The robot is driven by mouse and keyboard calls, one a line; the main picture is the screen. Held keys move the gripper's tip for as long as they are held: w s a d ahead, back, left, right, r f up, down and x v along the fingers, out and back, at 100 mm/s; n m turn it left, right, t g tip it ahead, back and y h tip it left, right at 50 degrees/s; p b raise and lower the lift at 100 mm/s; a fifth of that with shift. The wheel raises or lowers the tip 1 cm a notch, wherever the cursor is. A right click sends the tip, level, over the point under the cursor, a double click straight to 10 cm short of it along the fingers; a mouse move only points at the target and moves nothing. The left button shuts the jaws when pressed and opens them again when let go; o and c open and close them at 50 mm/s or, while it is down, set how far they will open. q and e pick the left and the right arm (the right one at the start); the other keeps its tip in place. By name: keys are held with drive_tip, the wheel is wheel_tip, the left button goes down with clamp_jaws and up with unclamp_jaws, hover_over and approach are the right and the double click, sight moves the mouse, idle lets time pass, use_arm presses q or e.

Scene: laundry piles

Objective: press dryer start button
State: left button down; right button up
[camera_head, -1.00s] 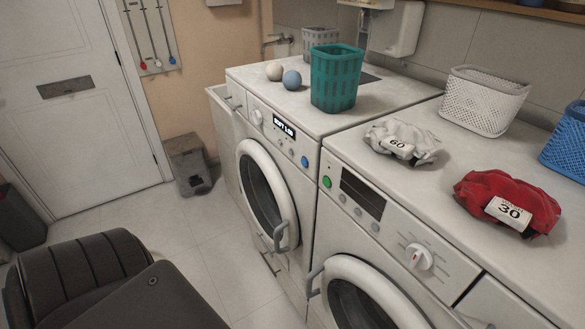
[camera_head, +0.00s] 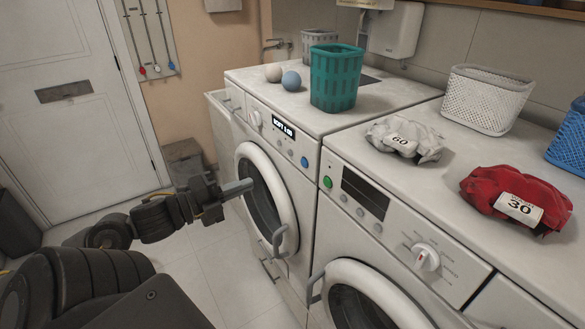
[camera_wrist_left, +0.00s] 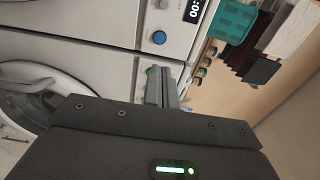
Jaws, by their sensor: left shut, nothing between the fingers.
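Two white front-loading machines stand side by side; I cannot tell which is the dryer. The left machine (camera_head: 222,111) has a lit display (camera_head: 283,128) and a round blue button (camera_head: 304,161). The right machine (camera_head: 338,249) has a round green button (camera_head: 327,182), a dark panel and a white knob (camera_head: 427,257). My left gripper (camera_head: 248,186) is shut and empty, in front of the left machine's round door, below and left of the blue button. In the left wrist view its fingers (camera_wrist_left: 171,86) show below the blue button (camera_wrist_left: 159,37). My right gripper is not in view.
On the machine tops are a teal basket (camera_head: 337,78), two balls (camera_head: 282,76), a white garment (camera_head: 404,140) tagged 60, a red garment (camera_head: 515,199) tagged 30 and a white basket (camera_head: 485,98). Door handles (camera_head: 282,240) stick out. Floor (camera_head: 205,260) lies open at left.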

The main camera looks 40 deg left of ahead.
use_arm(q)
drive_tip(key=shift+w, duration=0.1)
drive_tip(key=p, duration=0.2)
approach(303, 163)
drive_tip(key=x, duration=0.5)
drive_tip(key=shift+w+r, duration=0.1)
drive_tip(key=shift+w, duration=0.05)
drive_tip(key=shift+p+x, duration=0.35)
drive_tip(key=shift+x, duration=0.45)
